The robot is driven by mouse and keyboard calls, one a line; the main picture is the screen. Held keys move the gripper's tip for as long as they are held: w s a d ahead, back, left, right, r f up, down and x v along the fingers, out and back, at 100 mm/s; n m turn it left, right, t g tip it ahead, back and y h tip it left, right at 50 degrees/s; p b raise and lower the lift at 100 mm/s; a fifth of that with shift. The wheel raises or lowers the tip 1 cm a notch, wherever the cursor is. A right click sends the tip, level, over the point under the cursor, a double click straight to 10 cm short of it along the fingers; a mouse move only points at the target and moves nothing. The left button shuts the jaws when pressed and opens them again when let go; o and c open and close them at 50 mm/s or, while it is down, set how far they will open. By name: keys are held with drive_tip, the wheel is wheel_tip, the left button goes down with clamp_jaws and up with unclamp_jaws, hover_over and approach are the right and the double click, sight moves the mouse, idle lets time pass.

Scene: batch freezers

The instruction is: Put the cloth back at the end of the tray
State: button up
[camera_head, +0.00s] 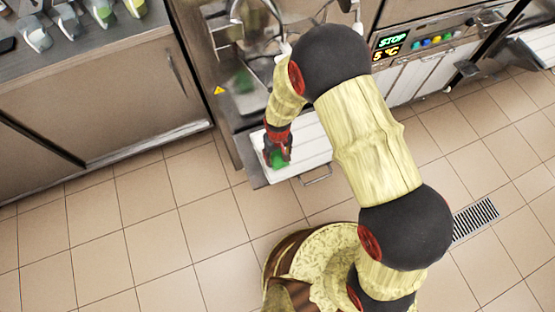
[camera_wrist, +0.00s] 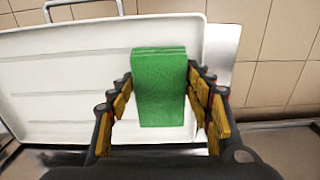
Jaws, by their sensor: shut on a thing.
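The cloth (camera_wrist: 160,85) is a green folded block between the two fingers of my gripper (camera_wrist: 161,100) in the wrist view. My gripper is shut on it, with a finger at each side. In the head view the cloth (camera_head: 278,159) shows as a green patch under my gripper (camera_head: 277,152). The tray (camera_wrist: 60,75) is white with a low raised rim and lies beneath the cloth; it also shows in the head view (camera_head: 312,150). The cloth is over the tray's left end in the head view. Whether it touches the tray surface I cannot tell.
A metal handle (camera_head: 317,177) sticks out at the tray's front. The freezer (camera_head: 240,100) stands behind the tray, with a lit control panel (camera_head: 410,42) to the right. A counter (camera_head: 90,55) with several cups is at left. Tiled floor (camera_head: 140,240) is open in front.

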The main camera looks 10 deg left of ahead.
sight(277, 160)
drive_tip(key=shift+w+a+f+b, duration=0.1)
drive_tip(key=shift+f+b, duration=0.7)
drive_tip(key=shift+f, duration=0.85)
drive_tip(key=shift+f, duration=0.15)
drive_tip(key=o, duration=1.2)
drive_tip(key=shift+c, duration=0.2)
drive_tip(key=shift+o, duration=0.3)
